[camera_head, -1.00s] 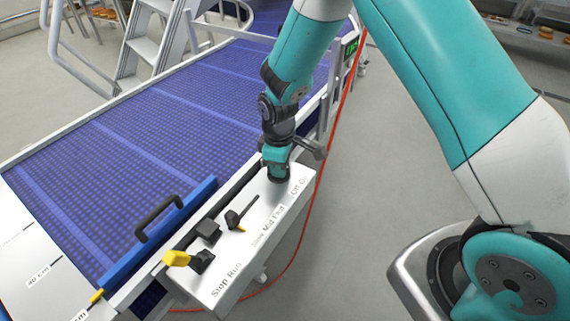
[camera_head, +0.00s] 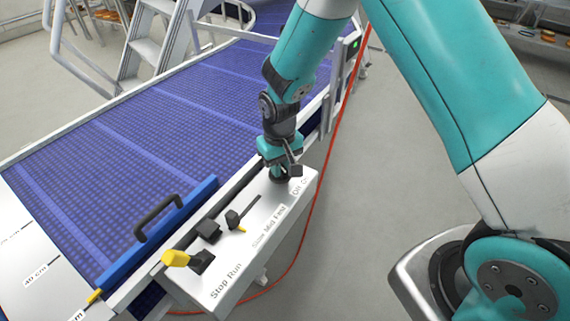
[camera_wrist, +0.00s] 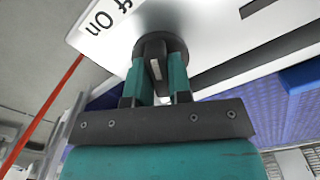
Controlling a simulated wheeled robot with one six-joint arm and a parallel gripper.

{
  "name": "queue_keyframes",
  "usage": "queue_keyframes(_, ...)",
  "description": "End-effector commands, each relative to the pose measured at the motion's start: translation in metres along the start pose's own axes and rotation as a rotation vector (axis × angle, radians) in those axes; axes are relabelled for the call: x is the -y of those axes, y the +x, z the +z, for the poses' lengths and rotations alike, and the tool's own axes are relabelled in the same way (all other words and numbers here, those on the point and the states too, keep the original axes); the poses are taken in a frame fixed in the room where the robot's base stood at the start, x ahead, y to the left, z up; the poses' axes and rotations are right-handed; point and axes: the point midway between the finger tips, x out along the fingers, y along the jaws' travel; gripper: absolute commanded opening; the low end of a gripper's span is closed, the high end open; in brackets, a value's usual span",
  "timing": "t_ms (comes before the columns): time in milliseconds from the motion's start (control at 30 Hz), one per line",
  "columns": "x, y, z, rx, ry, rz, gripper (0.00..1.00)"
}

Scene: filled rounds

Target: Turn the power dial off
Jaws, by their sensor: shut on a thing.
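The power dial is a round dark knob with a raised bar and a light mark; it shows in the wrist view (camera_wrist: 155,62). It stands on the white control box (camera_head: 228,283) beside the "Off On" label, which shows partly in the wrist view (camera_wrist: 103,15). In the head view the dial (camera_head: 279,178) is mostly hidden under my gripper (camera_head: 280,168). In the wrist view both teal fingers of my gripper (camera_wrist: 156,80) are shut on the dial's raised bar, one on each side. The dial's mark points toward my gripper's palm.
The box also carries a yellow-tipped Stop/Run lever (camera_head: 176,259) and a Slow/Mid/Fast slider (camera_head: 233,219). A blue bar with a black handle (camera_head: 158,218) lies across the purple conveyor belt (camera_head: 150,135). A green light (camera_head: 355,45) glows at the rail. A red cable (camera_head: 318,205) runs along the floor.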

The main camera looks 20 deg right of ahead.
Motion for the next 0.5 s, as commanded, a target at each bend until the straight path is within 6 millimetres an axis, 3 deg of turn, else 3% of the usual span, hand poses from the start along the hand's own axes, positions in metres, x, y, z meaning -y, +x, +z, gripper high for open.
queue_keyframes(500,-0.0001,-0.0034,-0.0060,-0.020,0.059,-0.001,0.00)
